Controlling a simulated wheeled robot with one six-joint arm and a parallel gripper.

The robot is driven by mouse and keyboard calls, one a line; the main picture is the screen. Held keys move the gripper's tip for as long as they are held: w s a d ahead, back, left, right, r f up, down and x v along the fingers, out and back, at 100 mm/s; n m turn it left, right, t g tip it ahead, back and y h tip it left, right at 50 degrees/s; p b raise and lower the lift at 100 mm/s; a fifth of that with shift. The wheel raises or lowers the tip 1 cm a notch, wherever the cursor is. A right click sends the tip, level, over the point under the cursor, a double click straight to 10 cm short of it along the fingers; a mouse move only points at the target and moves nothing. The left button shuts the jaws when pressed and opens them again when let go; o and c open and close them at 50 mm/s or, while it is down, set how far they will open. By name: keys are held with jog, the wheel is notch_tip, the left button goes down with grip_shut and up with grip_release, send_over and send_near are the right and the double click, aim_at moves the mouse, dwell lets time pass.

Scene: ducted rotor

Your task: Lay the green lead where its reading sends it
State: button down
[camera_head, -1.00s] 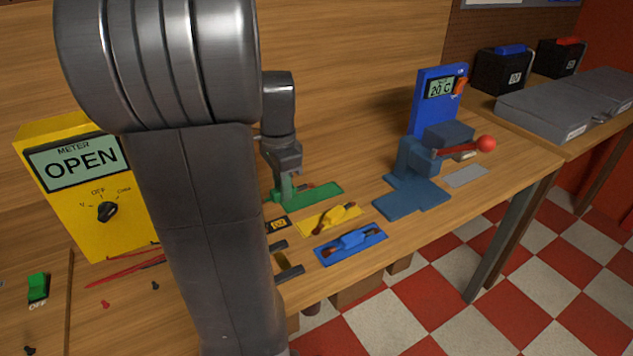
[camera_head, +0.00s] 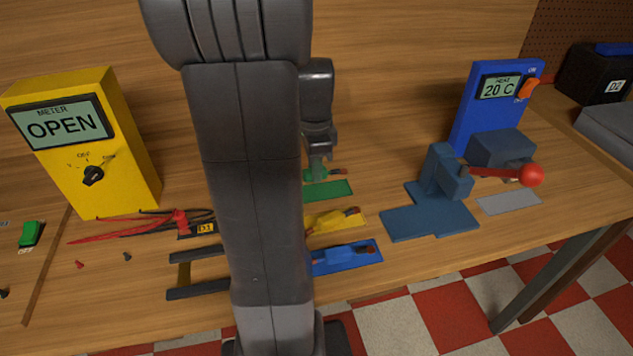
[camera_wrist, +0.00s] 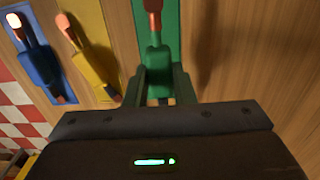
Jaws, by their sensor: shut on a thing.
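The green lead (camera_wrist: 156,58) has a green body and a reddish end. It sits between the two fingers of my gripper (camera_wrist: 160,88) in the wrist view. In the head view my gripper (camera_head: 318,176) is low at the green mat (camera_head: 330,190), shut on the lead. I cannot tell whether the lead touches the mat. The yellow meter (camera_head: 85,150) at the left reads OPEN. The yellow lead (camera_head: 336,218) and blue lead (camera_head: 345,253) lie on their own mats in front. My arm hides part of these mats.
Red and black probe leads (camera_head: 125,228) lie by a D1 tag (camera_head: 206,228) and dark bars (camera_head: 198,252). A blue press with a red-knobbed lever (camera_head: 530,175) and a blue heater box (camera_head: 490,115) reading 20 C stand right. A D2 box (camera_head: 598,75) is far right.

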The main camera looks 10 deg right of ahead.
aim_at(315, 193)
jog(key=shift+f, duration=2.25)
jog(key=shift+f, duration=0.2)
jog(key=c, duration=1.2)
grip_release()
jog(key=shift+r, duration=0.1)
notch_tip(315, 193, up, 12)
jog(key=shift+r+p, duration=0.1)
jog(key=shift+p, duration=0.2)
